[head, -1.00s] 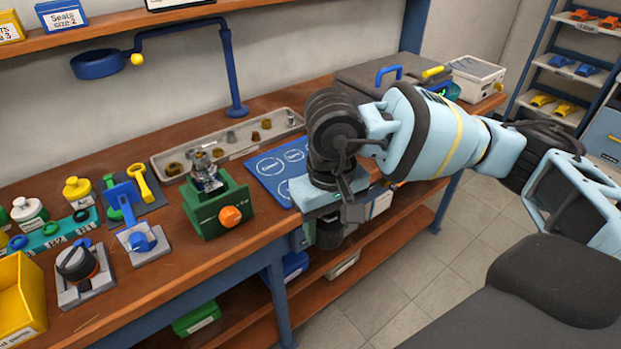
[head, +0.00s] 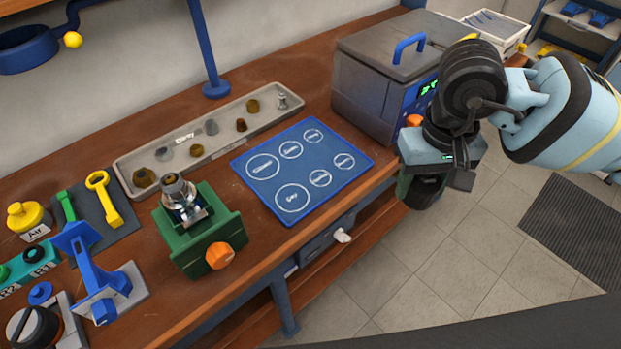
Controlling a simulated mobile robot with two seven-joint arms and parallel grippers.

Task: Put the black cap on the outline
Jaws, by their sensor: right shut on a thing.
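My right gripper (head: 422,172) is at the right, past the front edge of the bench, pointing down. It is shut on the black cap (head: 424,193), a dark round piece that shows below the fingers and is partly hidden by them. The blue mat (head: 327,196) lies flat on the bench to the left of the gripper. It bears several white ring outlines with words; the largest front one (head: 292,198) seems to read "Cap". All the outlines are empty. My left gripper is not in view.
A grey box with a blue handle (head: 375,75) stands behind the mat, near my right arm. A grey tray (head: 205,140) of small parts lies behind left. A green vise (head: 200,235) holding a metal part stands left of the mat. A blue stand (head: 95,275) is further left.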

